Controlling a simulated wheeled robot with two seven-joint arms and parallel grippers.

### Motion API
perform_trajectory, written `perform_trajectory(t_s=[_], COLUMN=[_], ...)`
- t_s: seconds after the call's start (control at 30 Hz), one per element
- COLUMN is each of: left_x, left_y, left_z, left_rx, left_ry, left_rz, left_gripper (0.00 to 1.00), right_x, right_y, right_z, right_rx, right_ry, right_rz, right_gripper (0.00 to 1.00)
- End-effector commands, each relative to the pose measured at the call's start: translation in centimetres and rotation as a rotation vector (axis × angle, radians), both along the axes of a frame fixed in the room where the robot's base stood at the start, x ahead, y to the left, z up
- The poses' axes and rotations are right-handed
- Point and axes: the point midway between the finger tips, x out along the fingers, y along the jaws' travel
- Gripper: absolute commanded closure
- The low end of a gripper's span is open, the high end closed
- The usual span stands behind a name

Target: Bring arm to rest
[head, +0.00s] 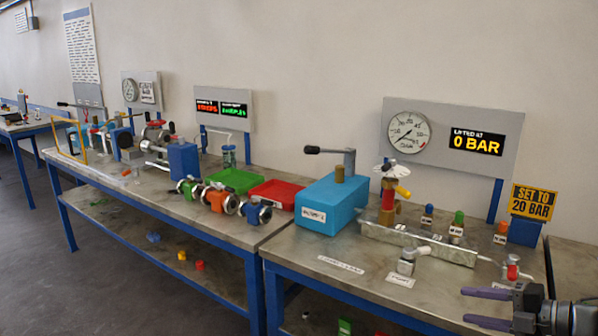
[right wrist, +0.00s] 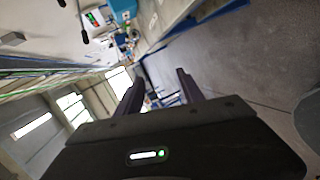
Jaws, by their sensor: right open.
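My right gripper (head: 487,308) shows at the lower right of the head view, over the front right part of the near bench (head: 330,292). Its two dark fingers are apart, with nothing between them. In the right wrist view the fingers (right wrist: 160,88) also stand apart and empty, with the room and a bench edge beyond them, seen tilted. My left gripper is not in the head view.
A "SET TO 20 BAR" sign (head: 533,202) stands behind my right gripper. The floor (head: 110,290) at left is clear.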

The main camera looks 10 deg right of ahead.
Motion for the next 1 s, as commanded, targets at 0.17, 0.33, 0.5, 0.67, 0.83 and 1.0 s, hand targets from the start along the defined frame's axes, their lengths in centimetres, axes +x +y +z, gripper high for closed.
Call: perform_trajectory(t_s=[0.17,0.33,0.5,0.67,0.83,1.0], left_x=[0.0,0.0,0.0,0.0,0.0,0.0], left_y=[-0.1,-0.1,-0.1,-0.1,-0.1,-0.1], left_z=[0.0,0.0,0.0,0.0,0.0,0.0], left_rx=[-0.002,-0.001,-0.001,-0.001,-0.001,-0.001], left_ry=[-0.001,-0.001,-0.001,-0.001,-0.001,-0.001], left_rz=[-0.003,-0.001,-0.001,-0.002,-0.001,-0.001], left_gripper=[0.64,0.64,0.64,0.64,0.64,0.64], right_x=[2.6,5.8,9.4,12.0,11.0,4.5], right_y=[1.6,3.7,7.0,11.7,19.4,27.4], right_z=[-1.3,-3.2,-6.9,-12.9,-23.4,-32.9], right_rx=[0.1,0.238,0.443,0.681,0.94,1.068], right_ry=[-0.001,0.013,0.081,0.232,0.55,0.914], right_rz=[-0.045,-0.114,-0.23,-0.394,-0.66,-0.949], right_gripper=[0.55,0.55,0.55,0.55,0.55,0.55])
